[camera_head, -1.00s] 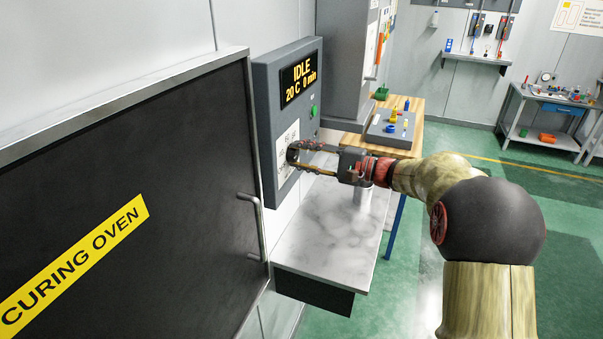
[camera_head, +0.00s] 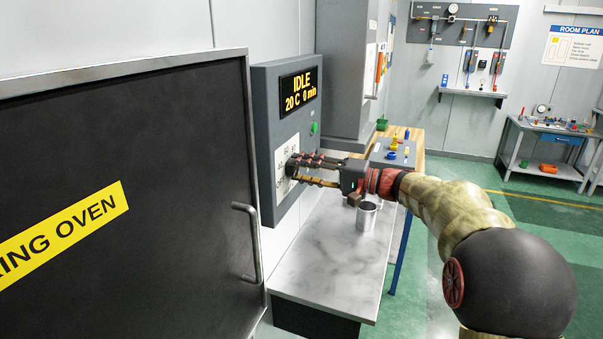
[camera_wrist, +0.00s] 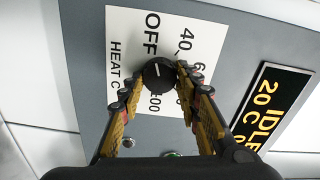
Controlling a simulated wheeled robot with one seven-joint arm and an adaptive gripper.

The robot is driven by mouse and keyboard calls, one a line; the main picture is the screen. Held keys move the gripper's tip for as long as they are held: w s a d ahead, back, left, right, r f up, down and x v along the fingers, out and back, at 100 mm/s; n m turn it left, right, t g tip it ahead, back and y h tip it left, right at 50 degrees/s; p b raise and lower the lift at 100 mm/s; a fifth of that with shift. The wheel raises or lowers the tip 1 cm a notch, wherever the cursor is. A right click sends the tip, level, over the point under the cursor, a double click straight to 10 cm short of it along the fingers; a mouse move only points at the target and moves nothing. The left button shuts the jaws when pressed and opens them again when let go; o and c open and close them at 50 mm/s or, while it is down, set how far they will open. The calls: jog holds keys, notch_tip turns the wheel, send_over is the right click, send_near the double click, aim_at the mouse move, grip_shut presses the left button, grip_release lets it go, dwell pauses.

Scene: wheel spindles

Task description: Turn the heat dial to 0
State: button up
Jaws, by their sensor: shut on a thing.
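The heat dial is a round black knob with a short white mark. It shows in the wrist view (camera_wrist: 158,74) on a white label plate (camera_wrist: 187,22) reading OFF, 40 and HEAT C. The white mark points roughly towards the word OFF. My gripper (camera_head: 291,167) reaches the front of the grey control panel (camera_head: 262,100). Its fingertips close on both sides of the dial, also in the wrist view (camera_wrist: 157,80). In the head view the fingers mostly hide the dial. The display (camera_head: 300,92) reads IDLE, 20 C, 0 min.
A green button (camera_head: 314,128) sits below the display. The dark oven door (camera_head: 130,140) with its handle (camera_head: 248,240) is at the left. A marble shelf (camera_head: 325,260) lies below my gripper, with a metal cup (camera_head: 366,217) near its right edge.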

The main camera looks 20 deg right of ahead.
jog(key=shift+f, duration=0.15)
jog(key=o, duration=1.2)
jog(key=shift+c, duration=0.2)
jog(key=v, duration=1.2)
